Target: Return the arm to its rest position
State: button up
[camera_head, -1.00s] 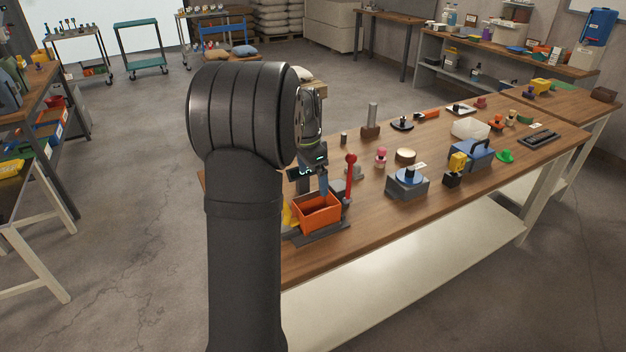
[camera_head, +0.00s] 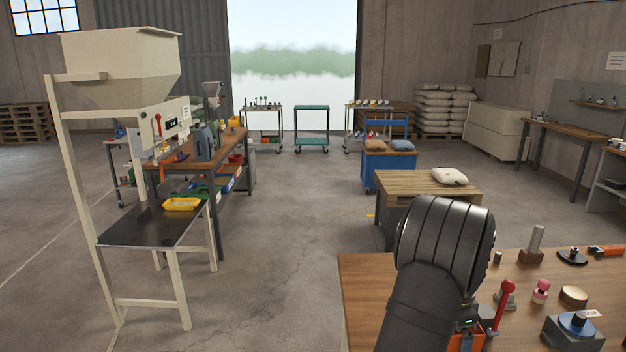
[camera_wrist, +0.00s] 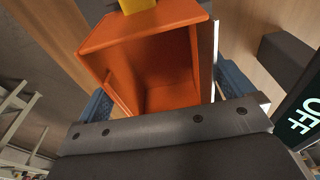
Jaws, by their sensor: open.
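My gripper (camera_wrist: 165,93) shows in the wrist view as two blue-padded fingers set wide apart. The open orange bin (camera_wrist: 156,48) lies in view beyond and between them. I cannot tell whether either finger touches it. In the head view my arm stands at the lower right over the wooden workbench (camera_head: 365,290). It hides the gripper and most of the orange bin (camera_head: 463,341).
A dark panel reading OFF (camera_wrist: 303,118) is close on the right in the wrist view. A red-knobbed lever (camera_head: 503,292), a pink-topped item (camera_head: 540,291) and a blue-topped grey block (camera_head: 574,328) stand right of my arm. Open floor (camera_head: 280,250) lies left of the bench.

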jog(key=shift+r, duration=1.95)
